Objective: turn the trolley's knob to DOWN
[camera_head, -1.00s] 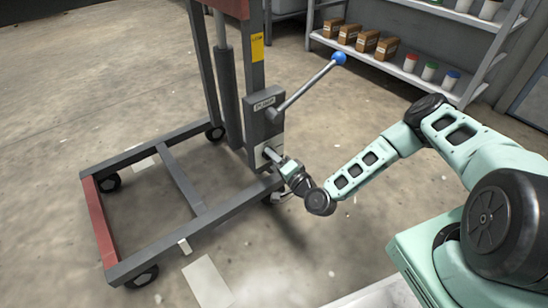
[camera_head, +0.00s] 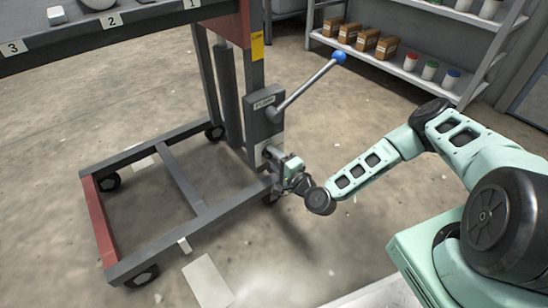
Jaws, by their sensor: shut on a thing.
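The trolley (camera_head: 189,191) stands on the floor at left, with a grey pump box (camera_head: 264,117) on its upright. A lever (camera_head: 305,86) with a blue ball end (camera_head: 338,57) sticks up from the pump box. The knob is low on the pump box, mostly hidden behind my gripper (camera_head: 271,154). My gripper is shut on the knob there, reaching in from the right. The knob's own markings cannot be read from here.
The trolley's table top (camera_head: 110,27), with plates numbered 1, 2 and 3, fills the upper left. A shelf (camera_head: 400,70) with boxes and jars stands at the back right. The floor (camera_head: 370,240) between is mostly clear.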

